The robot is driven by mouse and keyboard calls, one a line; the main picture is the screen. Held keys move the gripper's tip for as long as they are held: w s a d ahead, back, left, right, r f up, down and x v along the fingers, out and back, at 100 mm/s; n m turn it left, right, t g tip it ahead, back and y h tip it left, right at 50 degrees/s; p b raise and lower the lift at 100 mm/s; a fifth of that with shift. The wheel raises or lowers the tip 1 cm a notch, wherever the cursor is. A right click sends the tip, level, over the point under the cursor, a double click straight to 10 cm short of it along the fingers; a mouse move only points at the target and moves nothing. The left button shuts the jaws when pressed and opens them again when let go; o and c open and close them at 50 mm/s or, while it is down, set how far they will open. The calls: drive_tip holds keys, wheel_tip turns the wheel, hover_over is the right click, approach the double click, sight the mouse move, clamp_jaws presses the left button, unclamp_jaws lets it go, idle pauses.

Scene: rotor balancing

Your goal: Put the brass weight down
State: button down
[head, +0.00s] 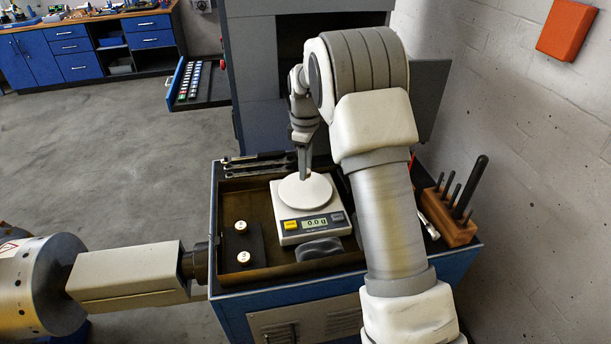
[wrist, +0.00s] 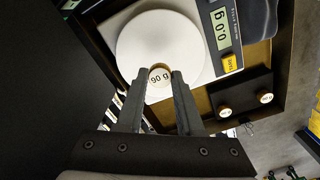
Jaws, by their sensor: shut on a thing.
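My gripper (wrist: 159,74) is shut on a brass weight (wrist: 159,79) whose white top reads "90 g". In the head view my gripper (head: 304,175) points down over the round white pan (head: 295,194) of a scale (head: 312,229). The scale's display (head: 315,222) reads 0.0 g. The held weight is over the pan's edge in the wrist view. Its lower part is hidden, so I cannot see its gap to the pan.
Two other white-topped weights (head: 240,227) (head: 243,258) stand on a dark block (head: 257,246) left of the scale. A dark grey object (head: 319,249) lies before the scale. A wooden tool block (head: 451,221) stands right of my arm. A metal rotor (head: 42,285) is at lower left.

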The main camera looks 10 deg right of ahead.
drive_tip(key=shift+f, duration=1.9)
drive_tip(key=shift+f, duration=0.1)
drive_tip(key=c, duration=0.5)
unclamp_jaws()
drive_tip(key=shift+c, duration=0.2)
